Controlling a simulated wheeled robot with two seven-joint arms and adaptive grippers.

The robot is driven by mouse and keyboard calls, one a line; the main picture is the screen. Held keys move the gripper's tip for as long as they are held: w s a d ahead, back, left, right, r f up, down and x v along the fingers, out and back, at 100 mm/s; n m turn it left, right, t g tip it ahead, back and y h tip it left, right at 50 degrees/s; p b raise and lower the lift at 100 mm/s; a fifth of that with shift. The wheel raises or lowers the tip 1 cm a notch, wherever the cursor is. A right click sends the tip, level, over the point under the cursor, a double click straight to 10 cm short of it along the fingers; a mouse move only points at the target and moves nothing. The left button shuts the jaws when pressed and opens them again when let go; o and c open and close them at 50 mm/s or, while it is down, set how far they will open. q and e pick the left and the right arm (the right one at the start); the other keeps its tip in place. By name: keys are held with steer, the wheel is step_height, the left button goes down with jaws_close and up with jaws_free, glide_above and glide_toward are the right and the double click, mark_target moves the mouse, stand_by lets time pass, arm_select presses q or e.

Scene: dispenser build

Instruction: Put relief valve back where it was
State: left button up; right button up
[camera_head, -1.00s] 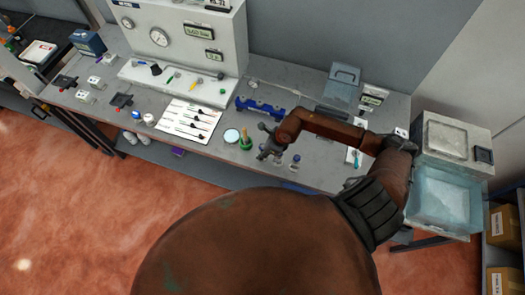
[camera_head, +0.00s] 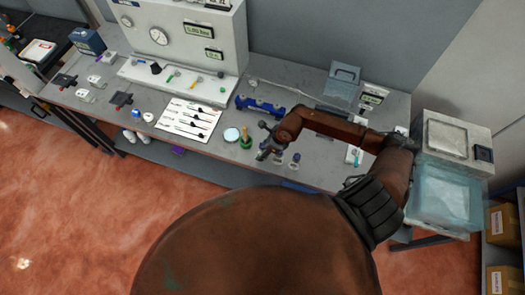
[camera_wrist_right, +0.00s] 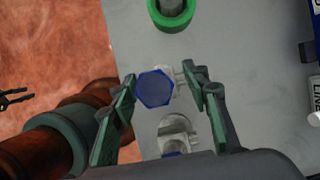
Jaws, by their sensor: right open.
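A blue hexagonal-capped fitting (camera_wrist_right: 155,88), which may be the relief valve, stands upright on the grey bench. In the right wrist view, it is between the fingers of my right gripper (camera_wrist_right: 160,85). The fingers are open, with a gap at least on the right side. A second metal fitting (camera_wrist_right: 174,132) with a blue part stands just below it in that view. In the head view, my right gripper (camera_head: 263,142) is low over the bench's front edge, beside the small fittings (camera_head: 295,158). A dark pronged shape at the wrist view's left edge may be my left gripper (camera_wrist_right: 14,97).
A green ring-shaped holder (camera_wrist_right: 172,14) with a grey part in it is close by; it also shows in the head view (camera_head: 245,142). A blue rack (camera_head: 260,106) is behind. A white sheet with tools (camera_head: 187,131) and a gauge panel (camera_head: 180,35) are further left.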

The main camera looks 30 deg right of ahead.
steer(key=b+v, duration=0.1)
steer(key=v, duration=1)
steer(key=shift+r+b, duration=0.15)
steer(key=shift+b, duration=0.25)
steer(key=shift+s, duration=0.1)
